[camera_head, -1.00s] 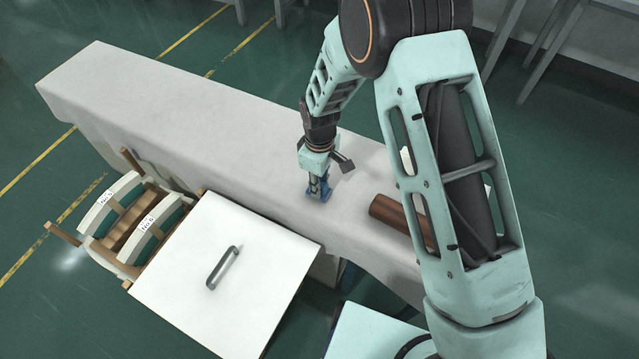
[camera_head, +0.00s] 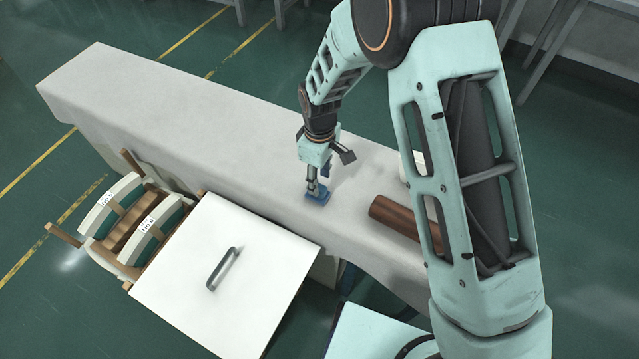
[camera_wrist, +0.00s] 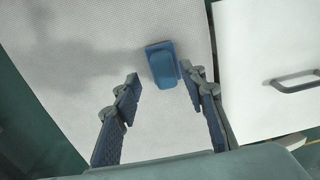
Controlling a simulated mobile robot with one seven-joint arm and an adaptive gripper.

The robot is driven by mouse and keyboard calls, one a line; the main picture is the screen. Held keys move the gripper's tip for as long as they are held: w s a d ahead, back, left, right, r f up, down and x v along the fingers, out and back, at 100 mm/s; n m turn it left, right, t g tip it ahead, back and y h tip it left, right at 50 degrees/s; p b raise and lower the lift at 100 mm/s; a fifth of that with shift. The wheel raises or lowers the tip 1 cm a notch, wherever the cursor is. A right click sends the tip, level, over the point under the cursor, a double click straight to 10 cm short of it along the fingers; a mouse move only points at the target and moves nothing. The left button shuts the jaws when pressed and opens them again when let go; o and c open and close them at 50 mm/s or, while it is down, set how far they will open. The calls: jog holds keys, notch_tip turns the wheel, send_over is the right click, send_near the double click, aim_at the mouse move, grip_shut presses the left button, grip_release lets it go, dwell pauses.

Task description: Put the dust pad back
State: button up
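A small blue block, which looks like the dust pad (camera_head: 319,196), lies on the pale cloth-covered table (camera_head: 190,110). In the wrist view the dust pad (camera_wrist: 162,66) is beyond the fingertips, closer to the right finger. My gripper (camera_head: 312,186) points down at the table beside and partly in front of the pad. In the wrist view my gripper (camera_wrist: 165,78) has its two blue-padded fingers spread well apart with nothing between them. The pad appears clear of both fingers, though the right fingertip is very close to it.
A white panel with a grey handle (camera_head: 222,268) is at the table's front edge. A rack with labelled curved parts (camera_head: 135,222) stands to its left. A brown cylinder (camera_head: 405,222) lies right of the pad. The table's left part is bare.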

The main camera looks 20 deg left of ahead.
aim_at(320, 185)
notch_tip(320, 185, up, 8)
jog(key=shift+r, duration=0.15)
jog(key=shift+w, duration=0.1)
dwell(0.5)
